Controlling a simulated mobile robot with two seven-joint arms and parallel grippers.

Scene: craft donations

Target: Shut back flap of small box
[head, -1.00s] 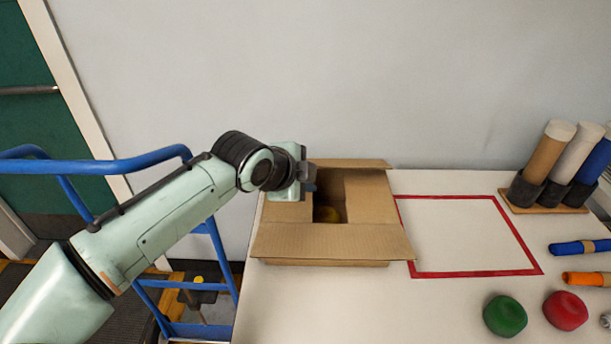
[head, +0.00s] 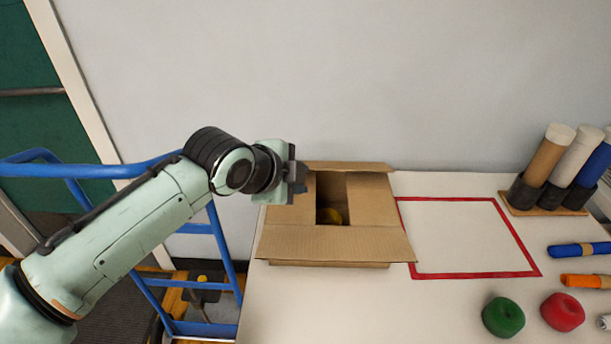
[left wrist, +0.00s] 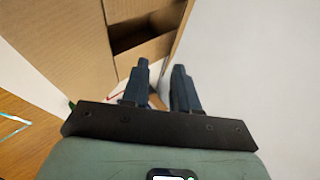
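The small cardboard box (head: 330,265) stands on the table. Its back flap (head: 352,167) stands open along the wall side. The front flap (head: 335,242) slopes outward toward me. My right gripper is out of view.
A red taped rectangle (head: 470,273) on the table right of the box is empty. Beyond it are tubes in a holder (head: 545,202), rolls, a green ball (head: 503,317) and a red one (head: 562,312). A blue cart rail (head: 90,168) stands left; the wall is close behind.

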